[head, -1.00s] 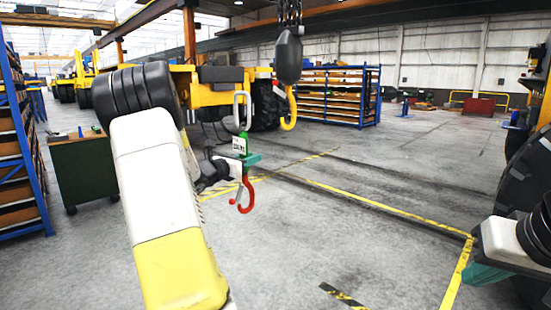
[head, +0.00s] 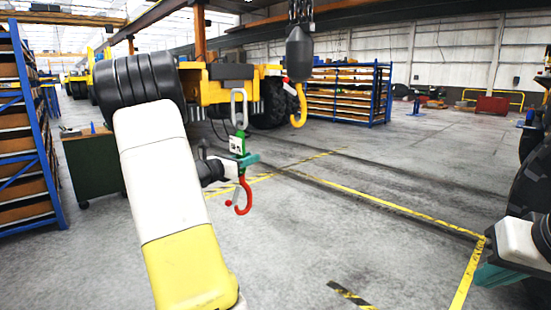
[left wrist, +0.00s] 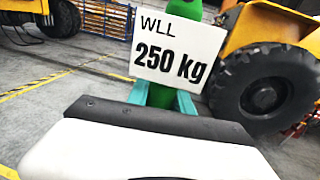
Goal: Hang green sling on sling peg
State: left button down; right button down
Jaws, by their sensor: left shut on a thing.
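My left gripper (head: 243,160) is shut on the green sling (head: 238,143) and holds it up in the air. The sling has a grey metal link (head: 239,108) at its top and a red hook (head: 240,198) hanging below. In the left wrist view a white tag reading "WLL 250 kg" (left wrist: 178,50) covers much of the green sling (left wrist: 180,8) between the teal fingers (left wrist: 162,98). I cannot make out a sling peg in these views.
A yellow crane hook (head: 298,105) hangs from a dark block, right of the link. Behind are a yellow vehicle (head: 215,92) and a blue shelf rack (head: 350,92). A green cabinet (head: 93,167) stands at left by another rack (head: 35,130). The floor at centre right is clear.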

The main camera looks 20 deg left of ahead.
pick_arm(q)
jog(key=shift+a+v, duration=0.2)
jog(key=shift+v, duration=1.2)
